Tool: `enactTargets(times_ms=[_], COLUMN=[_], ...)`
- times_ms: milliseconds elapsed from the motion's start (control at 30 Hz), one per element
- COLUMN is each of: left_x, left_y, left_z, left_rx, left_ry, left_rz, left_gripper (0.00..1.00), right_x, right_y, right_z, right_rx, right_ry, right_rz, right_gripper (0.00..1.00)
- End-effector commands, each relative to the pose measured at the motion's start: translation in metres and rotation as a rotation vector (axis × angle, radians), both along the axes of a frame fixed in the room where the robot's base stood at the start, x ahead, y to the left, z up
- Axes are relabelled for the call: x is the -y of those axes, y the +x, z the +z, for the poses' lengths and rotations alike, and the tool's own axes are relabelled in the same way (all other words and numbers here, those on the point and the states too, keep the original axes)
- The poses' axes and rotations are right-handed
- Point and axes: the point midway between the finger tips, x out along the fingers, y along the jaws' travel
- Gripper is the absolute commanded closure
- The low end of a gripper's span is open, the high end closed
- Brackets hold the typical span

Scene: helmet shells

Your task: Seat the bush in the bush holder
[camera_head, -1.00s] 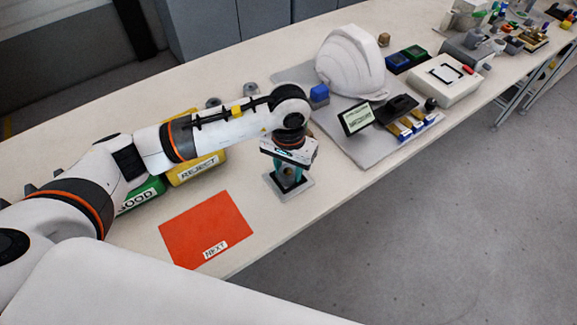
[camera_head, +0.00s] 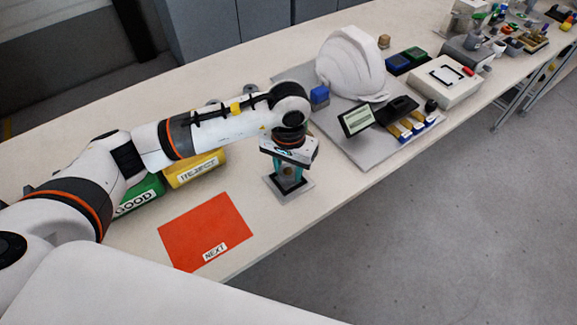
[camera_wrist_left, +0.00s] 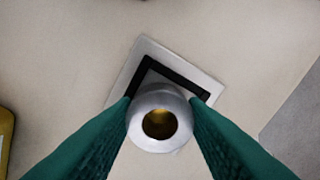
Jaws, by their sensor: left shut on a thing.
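My left gripper (camera_head: 290,178) points down over the bush holder, its fingers shut on the bush. In the left wrist view the bush (camera_wrist_left: 159,118) is a light grey ring with a dark bore and a brass-coloured gleam inside, held between the two green fingers. The bush holder (camera_head: 304,191) is a grey square plate on the table; in the left wrist view it shows a dark square frame (camera_wrist_left: 180,76) behind the bush. The bush hides the holder's middle, so I cannot tell whether the bush is in it or above it. My right gripper is not in view.
An orange NEXT mat (camera_head: 205,228) lies left of the holder. A green GOOD bin (camera_head: 140,196) and a yellow REJECT bin (camera_head: 193,170) stand behind my left arm. A white helmet shell (camera_head: 350,62) and small fixtures stand on a grey mat (camera_head: 365,150) to the right.

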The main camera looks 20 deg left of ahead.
Motion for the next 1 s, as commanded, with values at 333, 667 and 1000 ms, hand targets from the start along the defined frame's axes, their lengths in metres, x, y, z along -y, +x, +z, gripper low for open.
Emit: enactTargets(times_ms=[333, 667, 1000], left_x=[0.0001, 0.0001, 0.0002], left_y=[0.0004, 0.0004, 0.0001], left_z=[-0.0001, -0.0001, -0.0003], left_rx=[0.002, 0.002, 0.000], left_ry=[0.000, 0.001, 0.000], left_rz=[0.000, 0.000, 0.000], left_gripper=[0.78, 0.78, 0.78], right_x=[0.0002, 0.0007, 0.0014], right_y=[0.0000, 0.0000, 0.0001], right_z=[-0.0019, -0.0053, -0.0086], right_rx=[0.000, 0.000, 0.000], right_ry=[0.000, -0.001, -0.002], right_rz=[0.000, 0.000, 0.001], right_gripper=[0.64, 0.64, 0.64])
